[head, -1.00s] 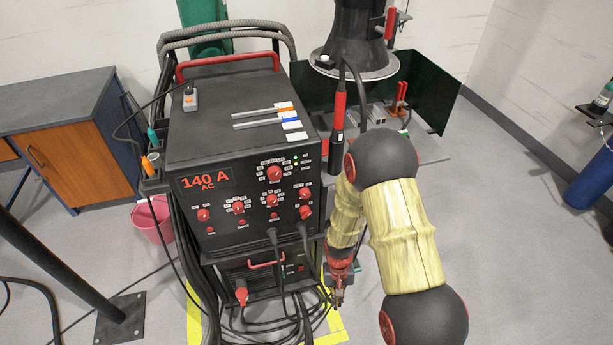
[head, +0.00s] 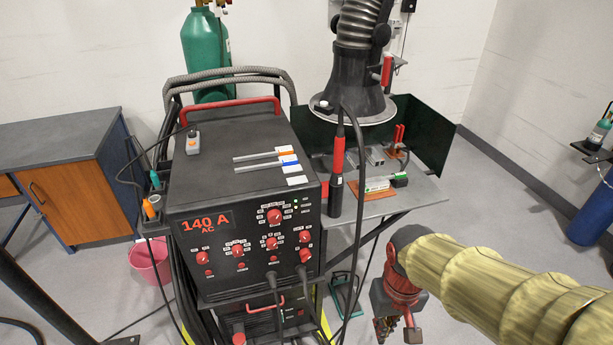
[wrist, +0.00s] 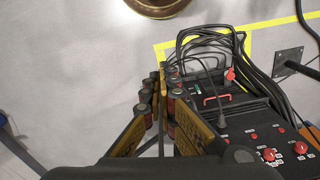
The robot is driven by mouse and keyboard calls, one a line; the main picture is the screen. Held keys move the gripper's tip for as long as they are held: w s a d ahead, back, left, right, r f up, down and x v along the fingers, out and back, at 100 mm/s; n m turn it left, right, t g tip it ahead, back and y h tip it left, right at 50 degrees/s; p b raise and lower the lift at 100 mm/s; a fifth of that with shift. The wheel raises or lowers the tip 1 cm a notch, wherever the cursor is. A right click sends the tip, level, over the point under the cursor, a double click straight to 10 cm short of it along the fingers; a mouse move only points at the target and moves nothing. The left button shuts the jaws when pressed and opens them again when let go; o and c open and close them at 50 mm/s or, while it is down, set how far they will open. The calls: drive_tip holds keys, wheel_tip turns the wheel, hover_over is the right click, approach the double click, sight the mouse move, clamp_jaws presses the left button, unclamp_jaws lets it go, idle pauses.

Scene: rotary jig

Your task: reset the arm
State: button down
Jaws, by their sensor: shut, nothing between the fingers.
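My gripper (head: 398,330) hangs low at the right of the welding machine in the head view, with my yellow-sleeved arm reaching in from the right edge. In the wrist view the fingers of my gripper (wrist: 160,78) are together and hold nothing. They point over the floor beside the black welding machine (head: 240,165), apart from it as far as I can tell. The machine also shows in the wrist view (wrist: 240,115), with red knobs and cables.
A metal welding table (head: 420,195) with a dark green screen (head: 440,130) stands behind my gripper. A black fume hood (head: 355,80) hangs over it. A blue cylinder (head: 590,210) is at the far right. A pink bucket (head: 148,265) is at the left.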

drive_tip(key=s+d+r+t, duration=0.1)
drive_tip(key=r+t, duration=0.1)
drive_tip(key=r, duration=0.5)
drive_tip(key=s+d+r+m+t, duration=0.1)
drive_tip(key=s+r+t, duration=0.1)
drive_tip(key=r, duration=0.4)
drive_tip(key=shift+s+d+r+t+p, duration=0.2)
drive_tip(key=shift+d+r+t+p, duration=0.15)
drive_tip(key=shift+t, duration=0.35)
drive_tip(key=c, duration=2.6)
unclamp_jaws()
